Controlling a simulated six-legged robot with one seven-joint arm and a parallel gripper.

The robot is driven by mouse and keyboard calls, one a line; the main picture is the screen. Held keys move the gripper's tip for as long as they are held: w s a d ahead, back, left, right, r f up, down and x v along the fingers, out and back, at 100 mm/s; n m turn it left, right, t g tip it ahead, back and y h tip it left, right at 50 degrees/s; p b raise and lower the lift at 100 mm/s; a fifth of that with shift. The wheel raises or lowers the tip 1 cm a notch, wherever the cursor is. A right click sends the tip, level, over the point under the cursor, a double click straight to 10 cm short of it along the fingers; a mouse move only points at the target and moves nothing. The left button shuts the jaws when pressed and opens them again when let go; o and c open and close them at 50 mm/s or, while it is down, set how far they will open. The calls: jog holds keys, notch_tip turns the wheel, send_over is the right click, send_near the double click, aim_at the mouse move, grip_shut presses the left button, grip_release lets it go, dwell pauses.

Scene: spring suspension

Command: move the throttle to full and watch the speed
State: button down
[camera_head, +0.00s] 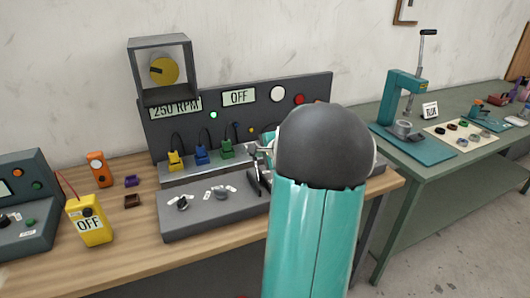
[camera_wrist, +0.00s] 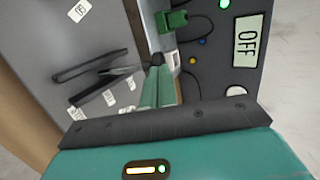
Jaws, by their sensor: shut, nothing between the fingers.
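A grey test console (camera_head: 190,222) stands on the wooden bench, with a display reading 250 RPM (camera_head: 176,107) and another reading OFF (camera_head: 239,96). The OFF display also shows in the wrist view (camera_wrist: 248,40). A black lever (camera_head: 256,184), which looks like the throttle, is on the console's sloped front, partly hidden by my arm. In the wrist view the lever (camera_wrist: 90,65) lies near small white labels.
Yellow (camera_head: 175,161), blue (camera_head: 201,154) and green (camera_head: 227,148) plugs stand behind the sloped front. A framed yellow disc (camera_head: 163,70) tops the panel. A yellow meter (camera_head: 89,220) reads OFF at left. A green table (camera_head: 440,160) with a press is at right.

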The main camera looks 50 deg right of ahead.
dwell(0.3)
jog(key=shift+w+d, duration=0.45)
jog(key=shift+w, duration=0.3)
